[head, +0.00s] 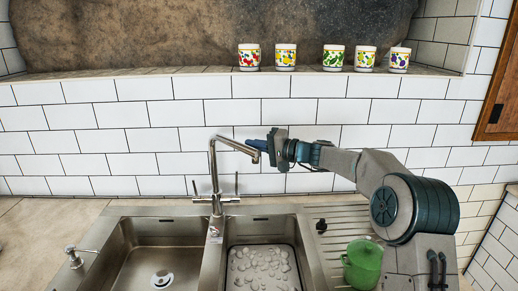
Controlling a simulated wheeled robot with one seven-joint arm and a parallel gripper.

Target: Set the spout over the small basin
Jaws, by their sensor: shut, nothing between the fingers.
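The chrome faucet (215,178) stands behind the sink, between its two basins. Its spout (235,146) is turned to the right, on the right basin's side. The left basin (140,262) is bare with a round drain. The right basin (228,240) looks somewhat narrower and holds a pale layer of stones or ice. My gripper (250,145) is shut and empty at the spout's outer end, reaching in from the right. It overlaps the spout tip in the picture; I cannot tell if they touch.
A green lidded pot (362,264) stands on the ridged drainboard (335,222) at the right, near a small black object (321,227). A soap dispenser (75,257) is at the left. Several patterned cups (285,57) line the ledge above the tiled wall.

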